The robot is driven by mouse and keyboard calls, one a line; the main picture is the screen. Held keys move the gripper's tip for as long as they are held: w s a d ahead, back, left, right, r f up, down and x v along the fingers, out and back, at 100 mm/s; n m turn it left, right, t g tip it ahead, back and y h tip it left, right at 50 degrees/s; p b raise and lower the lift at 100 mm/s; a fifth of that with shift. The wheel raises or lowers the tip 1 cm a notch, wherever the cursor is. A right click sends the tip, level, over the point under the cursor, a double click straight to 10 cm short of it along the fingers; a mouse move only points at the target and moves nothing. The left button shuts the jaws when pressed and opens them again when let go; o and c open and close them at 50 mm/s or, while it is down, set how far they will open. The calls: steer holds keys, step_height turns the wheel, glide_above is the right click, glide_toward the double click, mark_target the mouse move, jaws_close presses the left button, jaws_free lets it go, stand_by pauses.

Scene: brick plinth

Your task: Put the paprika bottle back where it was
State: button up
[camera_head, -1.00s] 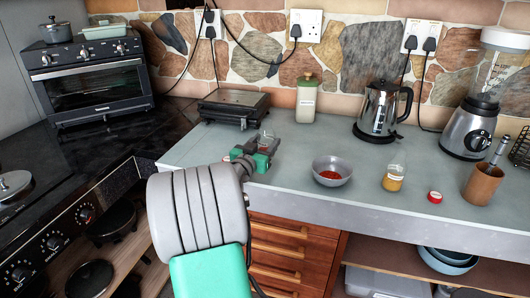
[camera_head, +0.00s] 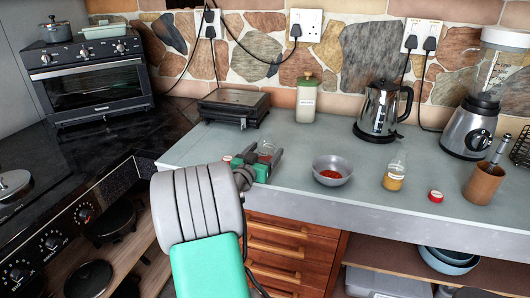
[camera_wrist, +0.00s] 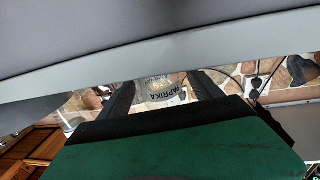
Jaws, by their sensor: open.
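The paprika bottle (camera_wrist: 164,91) shows between the two dark fingers of my gripper (camera_wrist: 161,82) in the wrist view, its PAPRIKA label facing the camera. In the head view the clear bottle (camera_head: 266,148) with reddish contents is at my gripper (camera_head: 264,157), near the front left of the counter, partly hidden by the fingers. My gripper is open, with a finger on each side of the bottle. The bottle's base is hidden, so I cannot tell how it rests.
A grill (camera_head: 234,106), cream jar (camera_head: 306,101) and kettle (camera_head: 380,108) stand behind. Bare counter lies between.

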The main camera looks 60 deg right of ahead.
steer(key=shift+r, duration=0.1)
steer(key=shift+a+r, duration=0.1)
steer(key=shift+a, duration=0.05)
steer(key=a+b, duration=0.1)
steer(key=a, duration=1.1)
steer(key=w+a+f+n+t+y, duration=0.25)
steer(key=w+a+f+y, duration=0.3)
steer(key=a, duration=0.45)
steer(key=w+a+f+n+t+y, duration=0.1)
steer(key=w+a+f+n+y, duration=0.35)
steer(key=a+f, duration=0.4)
steer(key=s+a+n+y, duration=0.2)
steer(key=a+n, duration=0.1)
steer(key=a, duration=0.5)
steer(key=s+a+n+g+y, duration=0.1)
steer(key=s+a+n+y, duration=0.1)
steer(key=a, duration=0.7)
steer(key=s+a+n+y, duration=0.1)
steer(key=a+n+y, duration=0.3)
steer(key=a, duration=0.5)
steer(key=shift+s+n+g, duration=0.35)
steer(key=shift+s+n, duration=0.05)
steer(key=shift+n, duration=0.6)
steer(key=shift+f, duration=0.1)
steer(key=shift+c, duration=0.2)
